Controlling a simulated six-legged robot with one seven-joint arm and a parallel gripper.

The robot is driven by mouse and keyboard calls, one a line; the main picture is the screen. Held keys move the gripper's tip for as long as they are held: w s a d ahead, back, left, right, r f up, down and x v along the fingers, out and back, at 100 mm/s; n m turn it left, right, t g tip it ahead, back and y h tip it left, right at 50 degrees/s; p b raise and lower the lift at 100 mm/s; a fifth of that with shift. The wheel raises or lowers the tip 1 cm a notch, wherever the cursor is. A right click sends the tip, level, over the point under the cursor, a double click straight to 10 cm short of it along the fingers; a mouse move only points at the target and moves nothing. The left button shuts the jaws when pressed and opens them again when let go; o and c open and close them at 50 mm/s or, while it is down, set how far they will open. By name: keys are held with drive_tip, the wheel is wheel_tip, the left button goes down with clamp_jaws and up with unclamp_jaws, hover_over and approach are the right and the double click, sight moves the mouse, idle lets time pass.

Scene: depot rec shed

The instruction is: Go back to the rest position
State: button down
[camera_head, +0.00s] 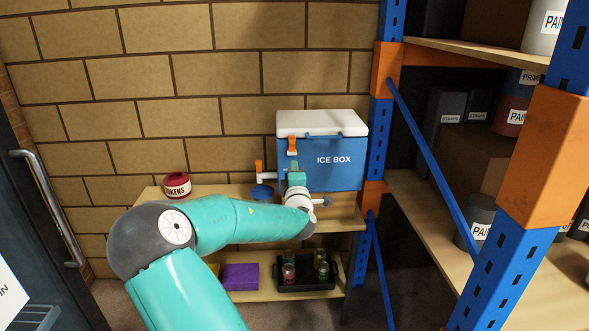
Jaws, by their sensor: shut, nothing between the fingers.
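My teal arm reaches from the bottom of the view, bends at a dark grey elbow and extends right toward the shelf unit. My gripper (296,174) is at its end, small in the picture, just in front of the ice box (335,172). It is shut and empty. Its fingertips are hard to make out, and I cannot tell whether it touches the box. The ice box is blue with a white lid, an orange latch and a white tap with an orange lever at its left side. A small blue cup (262,191) stands below the tap.
A red tokens tin (177,185) stands left on the wooden shelf (220,190). Below are a purple block (240,277) and a black tray (306,287) with several jars. A blue and orange rack (500,200) stands right, a door with a handle (50,205) left.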

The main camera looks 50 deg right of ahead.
idle(0.4)
drive_tip(key=w+a+f+m+g+y, duration=0.1)
drive_tip(key=a+f+m+g+y, duration=0.1)
drive_tip(key=a+f+m+y, duration=0.45)
drive_tip(key=w+a+f+m+g+y, duration=0.1)
drive_tip(key=a+m+g, duration=0.15)
drive_tip(key=a, duration=0.75)
drive_tip(key=s+a+r+y, duration=0.25)
drive_tip(key=a+y, duration=0.25)
drive_tip(key=a, duration=1.2)
drive_tip(key=s+a+r+g+y, duration=0.1)
drive_tip(key=s+a+r, duration=0.1)
drive_tip(key=s+a, duration=0.6)
drive_tip(key=s+a+r+g+y, duration=0.1)
drive_tip(key=s+a+g, duration=0.1)
drive_tip(key=s+a, duration=0.6)
drive_tip(key=shift+s+a+r+n+y, duration=0.25)
drive_tip(key=shift+a+r+n+y, duration=0.15)
drive_tip(key=shift+a, duration=0.5)
